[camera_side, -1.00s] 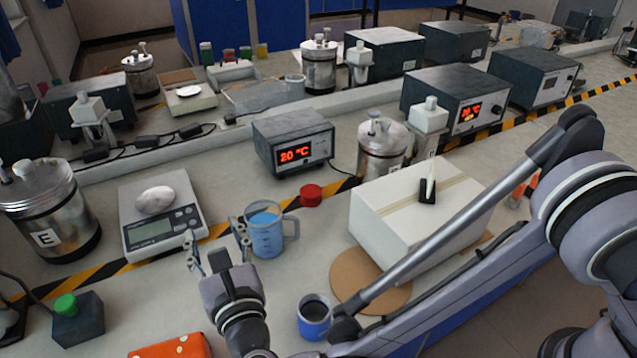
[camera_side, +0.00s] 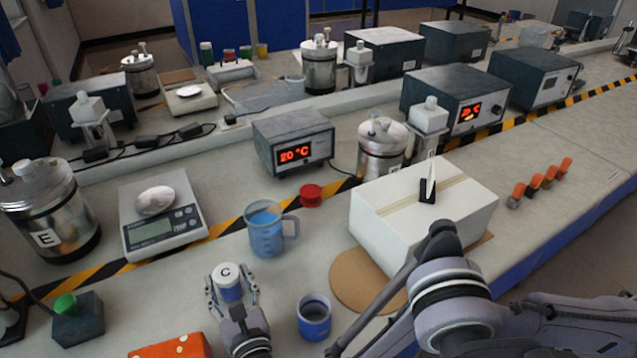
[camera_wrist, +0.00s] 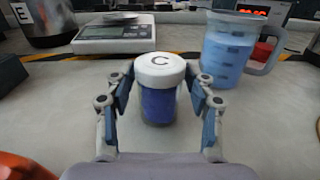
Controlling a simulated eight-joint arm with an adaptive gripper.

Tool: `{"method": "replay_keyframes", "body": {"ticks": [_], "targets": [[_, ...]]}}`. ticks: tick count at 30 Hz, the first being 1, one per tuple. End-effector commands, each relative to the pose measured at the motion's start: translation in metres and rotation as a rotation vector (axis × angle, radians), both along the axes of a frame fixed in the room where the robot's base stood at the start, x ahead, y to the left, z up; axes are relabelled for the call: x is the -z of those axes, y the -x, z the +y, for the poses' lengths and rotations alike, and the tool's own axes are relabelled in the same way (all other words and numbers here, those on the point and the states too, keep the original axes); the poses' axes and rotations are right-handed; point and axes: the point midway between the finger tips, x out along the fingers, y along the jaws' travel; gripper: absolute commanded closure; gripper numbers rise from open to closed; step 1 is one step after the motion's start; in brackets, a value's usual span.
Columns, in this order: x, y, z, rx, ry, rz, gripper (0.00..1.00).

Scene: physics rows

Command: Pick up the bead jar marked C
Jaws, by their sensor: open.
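The bead jar marked C (camera_side: 229,281) stands upright on the bench, with a white lid and blue contents. In the wrist view the jar (camera_wrist: 159,88) is centred, with the letter C on its lid facing me. My gripper (camera_side: 232,294) is open and low over the bench, with a finger on each side of the jar. In the wrist view my gripper (camera_wrist: 160,104) shows gaps between the fingers and the jar. The jar's far side is hidden.
A blue-filled measuring jug (camera_side: 266,232) stands just behind the jar. A blue cup (camera_side: 314,318) is to the right, near a white box (camera_side: 425,225) on a round brown board (camera_side: 350,278). A scale (camera_side: 163,237) is behind left. An orange dotted item (camera_side: 172,348) lies front left.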

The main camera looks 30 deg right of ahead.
Motion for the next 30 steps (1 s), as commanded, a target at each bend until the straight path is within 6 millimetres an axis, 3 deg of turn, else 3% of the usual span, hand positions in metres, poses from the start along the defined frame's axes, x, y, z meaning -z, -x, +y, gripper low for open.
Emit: {"method": "replay_keyframes", "body": {"ticks": [13,21,26,30], "targets": [[0.000,-0.049,-0.003,0.001,0.000,0.000,0.45],[0.000,-0.052,-0.002,-0.001,0.000,0.000,0.45],[0.000,-0.052,-0.002,-0.001,0.000,0.000,0.91],[0.000,-0.052,-0.002,-0.001,0.000,0.001,0.99]]}}
